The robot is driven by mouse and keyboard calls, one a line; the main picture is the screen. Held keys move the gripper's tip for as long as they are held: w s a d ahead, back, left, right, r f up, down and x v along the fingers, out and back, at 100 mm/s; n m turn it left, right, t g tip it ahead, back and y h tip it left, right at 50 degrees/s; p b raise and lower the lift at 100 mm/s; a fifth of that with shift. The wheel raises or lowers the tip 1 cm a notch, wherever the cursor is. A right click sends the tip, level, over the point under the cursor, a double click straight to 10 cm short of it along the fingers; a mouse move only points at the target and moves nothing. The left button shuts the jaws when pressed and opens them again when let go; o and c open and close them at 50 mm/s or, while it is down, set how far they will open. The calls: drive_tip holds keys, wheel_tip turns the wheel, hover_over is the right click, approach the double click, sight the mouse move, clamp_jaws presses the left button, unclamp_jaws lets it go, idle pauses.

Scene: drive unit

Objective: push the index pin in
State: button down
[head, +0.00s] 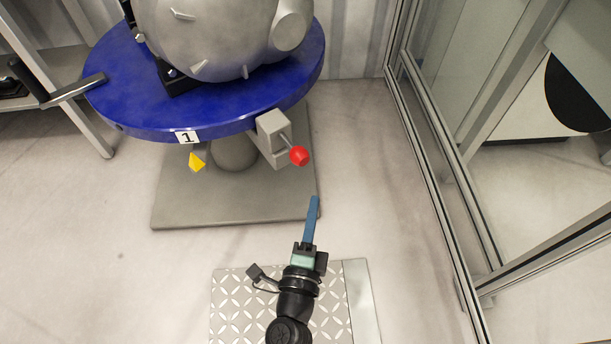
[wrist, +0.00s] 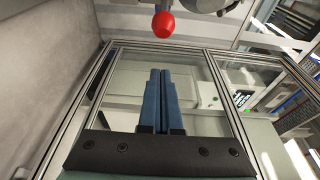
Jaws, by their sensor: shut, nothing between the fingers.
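The index pin shows as a red ball knob (head: 299,156) on a thin metal rod (head: 287,143). The rod sticks out of a grey block (head: 271,130) at the edge of the blue round table (head: 225,118). In the wrist view the red knob (wrist: 163,24) is at the top, beyond the fingertips. My gripper (head: 314,200) has long blue fingers, shut together and empty. In the head view its tips are below and slightly right of the knob, apart from it. The wrist view shows the blue fingers (wrist: 160,72) side by side.
A yellow pointer (head: 197,160) sits under the table edge near a label "1" (head: 188,137). A black-handled bar (head: 78,88) sticks out at left. A large grey rounded body (head: 205,35) stands on the table. A framed glass partition (head: 440,150) is at right. Floor between gripper and knob is clear.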

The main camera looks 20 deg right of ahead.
sight(296, 163)
drive_tip(key=w+d+b, duration=0.1)
drive_tip(key=w+b, duration=0.1)
drive_tip(key=w, duration=0.6)
drive_tip(key=shift+d, duration=0.3)
drive_tip(key=shift+w, duration=0.1)
drive_tip(key=shift+w+a, duration=0.2)
drive_tip(key=shift+w, duration=0.6)
drive_tip(key=shift+w+a, duration=0.2)
drive_tip(key=shift+w, duration=0.55)
drive_tip(key=shift+w+a, duration=0.1)
drive_tip(key=shift+w, duration=0.1)
drive_tip(key=shift+r, duration=0.1)
